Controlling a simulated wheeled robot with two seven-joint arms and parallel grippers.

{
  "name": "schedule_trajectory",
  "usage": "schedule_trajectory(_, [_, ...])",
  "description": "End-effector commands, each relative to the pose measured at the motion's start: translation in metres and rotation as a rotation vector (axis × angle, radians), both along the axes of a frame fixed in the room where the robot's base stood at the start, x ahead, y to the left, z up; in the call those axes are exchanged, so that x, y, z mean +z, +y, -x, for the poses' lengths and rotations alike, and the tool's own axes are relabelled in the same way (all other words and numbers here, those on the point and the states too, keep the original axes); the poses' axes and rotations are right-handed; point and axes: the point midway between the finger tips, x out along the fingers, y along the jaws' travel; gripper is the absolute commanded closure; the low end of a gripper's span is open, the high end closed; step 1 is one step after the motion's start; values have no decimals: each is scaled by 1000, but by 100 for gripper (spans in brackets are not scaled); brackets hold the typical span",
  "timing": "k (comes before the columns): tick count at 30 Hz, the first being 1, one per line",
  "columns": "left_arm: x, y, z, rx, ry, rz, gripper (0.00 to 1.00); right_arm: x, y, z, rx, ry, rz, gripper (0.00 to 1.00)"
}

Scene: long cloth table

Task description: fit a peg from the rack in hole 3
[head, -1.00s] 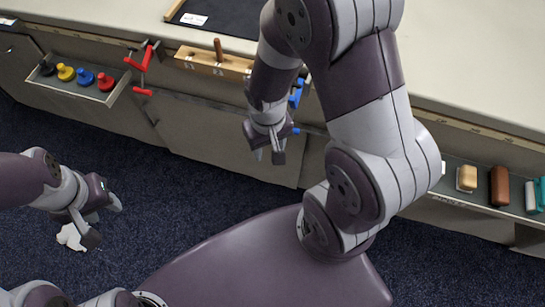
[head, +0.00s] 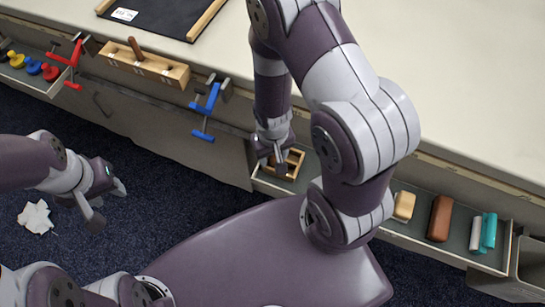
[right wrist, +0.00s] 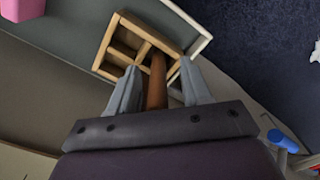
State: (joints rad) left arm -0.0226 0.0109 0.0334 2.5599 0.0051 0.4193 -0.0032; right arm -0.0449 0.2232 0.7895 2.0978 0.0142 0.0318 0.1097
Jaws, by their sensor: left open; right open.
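The wooden rack (head: 296,163), a small box with square compartments, sits in a tray on the table's front; it also shows in the right wrist view (right wrist: 122,46). A brown peg (right wrist: 157,80) stands at the rack, between the fingers of my right gripper (right wrist: 158,66), with gaps on both sides. My right gripper (head: 273,163) is open and points down over the rack. A wooden block (head: 160,69) with a tilted brown peg (head: 135,47) lies along the table edge further left; its hole numbers are too small to read. My left gripper (head: 110,205) is open and empty above the floor.
Blue (head: 207,108) and red (head: 74,60) clamps hang at the table edge. The tray's right part holds a tan block (head: 404,206), a brown block (head: 440,218) and a teal item (head: 488,232). White crumpled paper (head: 36,218) lies on the floor. The tabletop is mostly clear.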

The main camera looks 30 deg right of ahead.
Motion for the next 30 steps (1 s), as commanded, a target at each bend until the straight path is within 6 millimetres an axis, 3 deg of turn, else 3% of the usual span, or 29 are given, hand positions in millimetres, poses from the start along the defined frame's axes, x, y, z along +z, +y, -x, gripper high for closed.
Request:
schedule_trajectory(8, [-2,0,0,0,0,0,57,-7,0,0,0,-1,0,51])
schedule_trajectory(12, [-2,0,0,0,0,0,57,-7,0,0,0,-1,0,94])
schedule_trajectory(13, [-2,0,0,0,0,0,57,-7,0,0,0,-1,0,100])
schedule_trajectory(23, [-1,0,0,0,0,0,57,-5,0,0,0,-1,0,100])
schedule_trajectory(30, [21,0,0,0,0,0,57,14,-1,-4,1,-1,0,100])
